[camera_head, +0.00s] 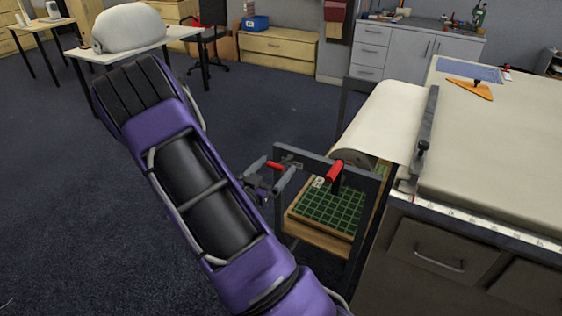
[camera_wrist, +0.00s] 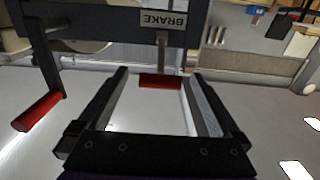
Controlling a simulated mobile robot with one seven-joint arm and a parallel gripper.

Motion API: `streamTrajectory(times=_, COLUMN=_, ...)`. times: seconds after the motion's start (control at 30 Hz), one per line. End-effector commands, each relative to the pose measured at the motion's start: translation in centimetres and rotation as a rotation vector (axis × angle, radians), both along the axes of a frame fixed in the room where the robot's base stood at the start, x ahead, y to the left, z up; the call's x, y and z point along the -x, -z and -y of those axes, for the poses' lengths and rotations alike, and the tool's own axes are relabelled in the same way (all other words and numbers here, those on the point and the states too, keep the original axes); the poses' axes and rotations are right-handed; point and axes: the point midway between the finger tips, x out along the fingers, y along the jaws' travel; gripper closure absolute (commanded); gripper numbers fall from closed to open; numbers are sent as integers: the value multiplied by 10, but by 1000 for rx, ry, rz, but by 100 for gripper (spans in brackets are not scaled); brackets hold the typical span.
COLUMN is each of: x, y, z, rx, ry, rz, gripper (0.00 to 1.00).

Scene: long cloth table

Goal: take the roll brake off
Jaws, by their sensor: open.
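The brake lever has a red grip (camera_wrist: 160,81) that hangs on a grey bar below the BRAKE label (camera_wrist: 163,19) in the wrist view. My gripper (camera_wrist: 158,76) is open, with one finger on each side of the red grip, near the fingertips. I cannot tell whether either finger touches it. In the head view my gripper (camera_head: 268,180) is beside the grey roll stand (camera_head: 312,158), and the lever's red grip (camera_head: 273,165) shows at it. The pale roll (camera_head: 385,115) lies behind the stand, with its sheet running to the table.
A second red handle (camera_wrist: 38,111) sticks out left of my gripper in the wrist view; it appears right of the lever in the head view (camera_head: 335,170). A green-gridded board (camera_head: 332,208) lies low inside the stand. The long table (camera_head: 500,150) stands right. Open floor lies left.

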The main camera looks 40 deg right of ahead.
Motion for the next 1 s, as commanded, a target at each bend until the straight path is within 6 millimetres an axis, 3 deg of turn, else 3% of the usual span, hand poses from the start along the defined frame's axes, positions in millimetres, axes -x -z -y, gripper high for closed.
streamTrajectory(times=0.23, x=-12, y=0, z=30, rx=0, ry=1, rz=-1, gripper=0)
streamTrajectory(times=0.63, x=-15, y=0, z=36, rx=0, ry=-1, rz=-1, gripper=2)
streamTrajectory(times=1.0, x=-15, y=0, z=36, rx=0, ry=-1, rz=-1, gripper=68)
